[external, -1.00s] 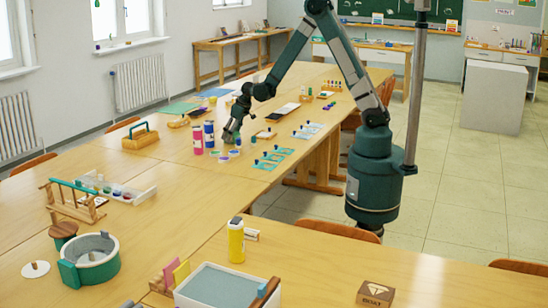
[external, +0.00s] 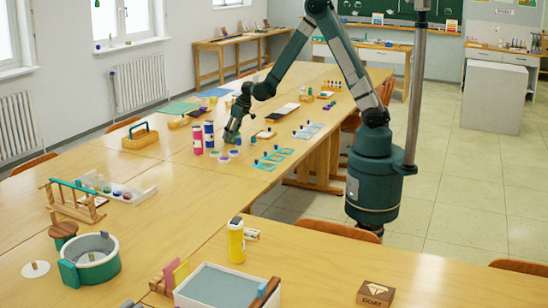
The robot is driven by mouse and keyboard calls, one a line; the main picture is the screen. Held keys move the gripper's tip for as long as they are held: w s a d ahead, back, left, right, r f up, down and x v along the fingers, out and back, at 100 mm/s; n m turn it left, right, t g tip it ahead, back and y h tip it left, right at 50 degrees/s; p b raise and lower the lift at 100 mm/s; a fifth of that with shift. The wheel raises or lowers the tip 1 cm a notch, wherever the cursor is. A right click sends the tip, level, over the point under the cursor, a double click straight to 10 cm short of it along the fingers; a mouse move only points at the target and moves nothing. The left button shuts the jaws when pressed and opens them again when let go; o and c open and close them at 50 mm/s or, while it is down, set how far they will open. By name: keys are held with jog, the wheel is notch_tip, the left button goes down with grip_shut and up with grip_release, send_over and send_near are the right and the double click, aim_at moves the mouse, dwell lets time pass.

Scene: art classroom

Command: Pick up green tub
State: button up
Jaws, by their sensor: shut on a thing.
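My gripper (external: 231,138) points down at table height, beside the pink and blue bottles in the middle of the long table. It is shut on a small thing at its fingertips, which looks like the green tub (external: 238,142). The fingers hide most of it, and its dark green is hard to tell from my gripper. I cannot tell whether it touches the table. Small round discs in purple and blue (external: 223,157) lie just in front of the gripper.
A pink bottle (external: 197,140) and blue bottles (external: 209,135) stand close on the left. Teal cards (external: 266,165) with small knobbed pieces lie on the right near the table edge. A yellow bottle (external: 236,242) and a large round green-walled vessel (external: 98,268) stand nearer the camera.

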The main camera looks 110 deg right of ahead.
notch_tip(320, 180, up, 10)
jog(key=p, duration=0.2)
dwell(0.4)
